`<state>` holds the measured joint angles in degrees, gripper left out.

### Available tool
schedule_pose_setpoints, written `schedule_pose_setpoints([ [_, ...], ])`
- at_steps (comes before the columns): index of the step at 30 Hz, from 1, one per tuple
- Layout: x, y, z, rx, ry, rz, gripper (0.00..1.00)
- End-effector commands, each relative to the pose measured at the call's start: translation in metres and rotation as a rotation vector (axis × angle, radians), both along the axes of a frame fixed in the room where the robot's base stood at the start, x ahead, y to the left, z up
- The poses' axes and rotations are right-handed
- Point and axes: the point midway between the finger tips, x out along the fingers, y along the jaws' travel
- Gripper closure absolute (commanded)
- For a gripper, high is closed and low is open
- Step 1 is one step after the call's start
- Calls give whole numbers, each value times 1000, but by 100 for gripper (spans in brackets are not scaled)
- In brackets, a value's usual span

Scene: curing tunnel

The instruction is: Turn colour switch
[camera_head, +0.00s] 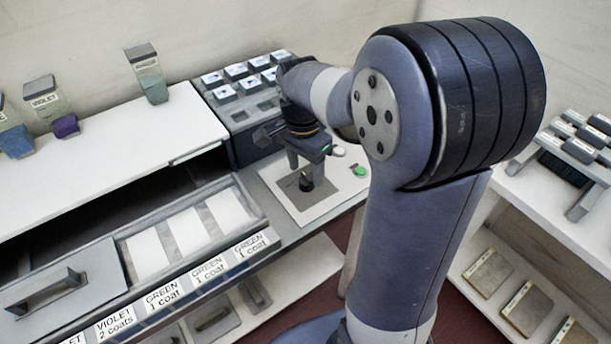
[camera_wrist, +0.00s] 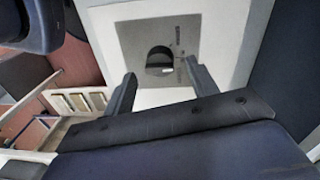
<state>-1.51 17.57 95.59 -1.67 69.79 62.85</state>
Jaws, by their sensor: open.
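The colour switch is a dark round knob (camera_head: 306,184) on a grey square panel (camera_head: 322,208) on the bench, right of the drawer and in front of the rack. In the wrist view the knob (camera_wrist: 159,59) shows beyond my fingers, with a small pale mark at its near edge and faint markings on the panel beside it. My gripper (camera_head: 305,172) points down over the panel. Its fingers (camera_wrist: 161,80) are open and apart, with nothing between them that I can tell is held. Whether they touch the knob is unclear.
A green button (camera_head: 361,171) and a white one (camera_head: 338,150) are right of the panel. A dark rack (camera_head: 238,125) with several pale blocks stands behind. An open drawer (camera_head: 130,262) with labelled slots lies left.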

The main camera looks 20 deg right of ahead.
Motion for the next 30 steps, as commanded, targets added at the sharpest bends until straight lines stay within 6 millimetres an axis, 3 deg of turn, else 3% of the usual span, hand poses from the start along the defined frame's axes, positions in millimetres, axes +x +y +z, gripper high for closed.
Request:
schedule_pose_setpoints([
  [6,-1,-1,-24,0,0,0,45],
  [17,-1,-1,-28,0,0,0,46],
  [30,-1,-1,-28,0,-1,0,82],
])
